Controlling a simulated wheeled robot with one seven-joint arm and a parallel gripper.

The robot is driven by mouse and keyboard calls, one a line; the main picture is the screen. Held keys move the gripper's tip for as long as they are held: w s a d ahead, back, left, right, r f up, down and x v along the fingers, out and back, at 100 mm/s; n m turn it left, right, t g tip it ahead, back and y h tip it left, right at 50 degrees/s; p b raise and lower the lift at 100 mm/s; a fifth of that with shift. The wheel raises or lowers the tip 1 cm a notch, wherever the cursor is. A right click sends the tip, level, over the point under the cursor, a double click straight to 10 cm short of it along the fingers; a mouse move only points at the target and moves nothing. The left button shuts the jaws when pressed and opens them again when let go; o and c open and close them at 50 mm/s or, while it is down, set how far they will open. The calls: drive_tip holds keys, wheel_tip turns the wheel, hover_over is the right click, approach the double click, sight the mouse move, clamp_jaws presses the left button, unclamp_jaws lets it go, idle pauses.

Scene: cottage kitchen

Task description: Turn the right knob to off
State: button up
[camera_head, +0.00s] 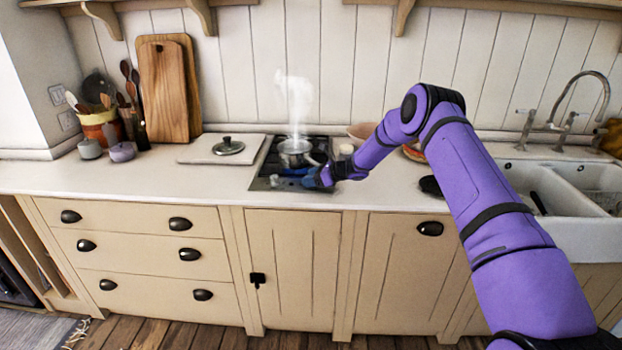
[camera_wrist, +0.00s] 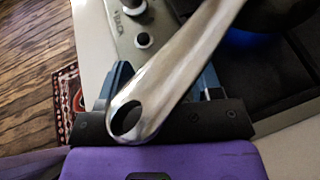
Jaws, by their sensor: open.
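The steel hob panel (camera_head: 265,184) sits at the counter's front edge. In the wrist view a dark knob (camera_wrist: 143,40) and another knob (camera_wrist: 133,6) stand on this steel panel (camera_wrist: 122,30). The nearer one appears to be the right knob; its setting is unreadable. My gripper (camera_head: 314,180) is at the hob's front right; in the wrist view its blue fingers (camera_wrist: 165,82) are spread apart, short of the nearer knob. A pan handle (camera_wrist: 180,75) crosses in front of them and hides part of the space between. I cannot tell whether it touches them.
A steaming pot (camera_head: 295,152) stands on the hob, and a blue flame (camera_wrist: 240,38) shows. A lid (camera_head: 228,146) lies on a white board left of the hob. Bowls and a small jar (camera_head: 346,150) stand behind my arm. The sink (camera_head: 550,190) is at right.

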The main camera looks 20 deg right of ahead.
drive_tip(key=c, duration=0.9)
